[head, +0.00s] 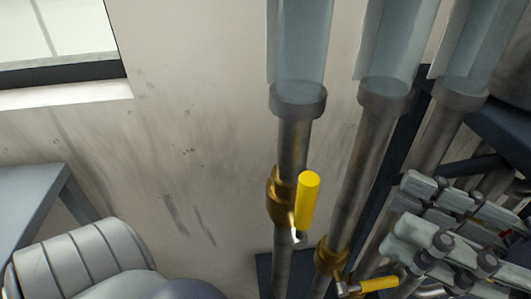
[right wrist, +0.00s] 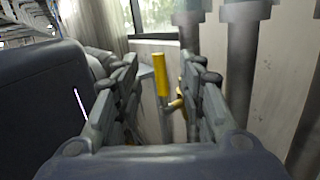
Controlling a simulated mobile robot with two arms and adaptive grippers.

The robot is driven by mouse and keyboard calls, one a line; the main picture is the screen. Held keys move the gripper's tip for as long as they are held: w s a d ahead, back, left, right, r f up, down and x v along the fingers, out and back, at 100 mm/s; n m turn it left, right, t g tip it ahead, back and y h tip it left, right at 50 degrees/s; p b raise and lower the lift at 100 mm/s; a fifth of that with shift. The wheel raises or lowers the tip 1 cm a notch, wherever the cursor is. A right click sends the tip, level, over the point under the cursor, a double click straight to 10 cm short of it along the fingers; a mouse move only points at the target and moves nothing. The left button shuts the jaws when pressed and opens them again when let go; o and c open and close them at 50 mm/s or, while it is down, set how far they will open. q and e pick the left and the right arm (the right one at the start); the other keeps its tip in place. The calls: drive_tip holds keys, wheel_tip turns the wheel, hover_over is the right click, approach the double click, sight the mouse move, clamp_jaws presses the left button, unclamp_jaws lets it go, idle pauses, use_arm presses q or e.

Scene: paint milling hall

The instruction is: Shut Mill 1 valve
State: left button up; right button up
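Two valves with yellow handles show in the head view; no label tells which is Mill 1. The left valve (head: 279,196) is a brass body on a vertical pipe, with its yellow handle (head: 307,200) standing nearly upright, roughly along the pipe. The second valve (head: 328,258) sits lower on the middle pipe, its yellow handle (head: 375,284) pointing sideways to the right. My right gripper (head: 403,213) is open and empty, right of both valves. In the right wrist view, an upright yellow handle (right wrist: 161,75) shows beyond the parted fingers, not touched. My left gripper is not in view.
A third pipe (head: 440,125) stands right of the others, close by my right arm. A stained pale wall (head: 190,150) lies behind. A grey table (head: 30,205) and a ribbed grey rounded body (head: 85,260) are at lower left. A window (head: 60,35) is at upper left.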

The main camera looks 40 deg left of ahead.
sight(306, 196)
drive_tip(key=shift+n+h, duration=0.5)
drive_tip(key=shift+h, duration=0.1)
drive_tip(key=p+x, duration=0.1)
drive_tip(key=x, duration=0.2)
drive_tip(key=f+p+x, duration=0.1)
drive_tip(key=p+x, duration=0.1)
drive_tip(key=x, duration=0.1)
drive_tip(key=p+x, duration=0.2)
drive_tip(key=x, duration=0.2)
drive_tip(key=shift+s+f, duration=0.1)
drive_tip(key=shift+f, duration=0.2)
drive_tip(key=shift+s+a+f, duration=0.15)
drive_tip(key=shift+a, duration=0.35)
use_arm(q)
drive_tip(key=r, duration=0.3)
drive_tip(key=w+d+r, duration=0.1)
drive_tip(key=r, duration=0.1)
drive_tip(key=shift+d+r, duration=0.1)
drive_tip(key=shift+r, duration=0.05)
use_arm(e)
drive_tip(key=c, duration=0.8)
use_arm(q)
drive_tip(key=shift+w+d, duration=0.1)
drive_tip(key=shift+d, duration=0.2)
use_arm(e)
clamp_jaws()
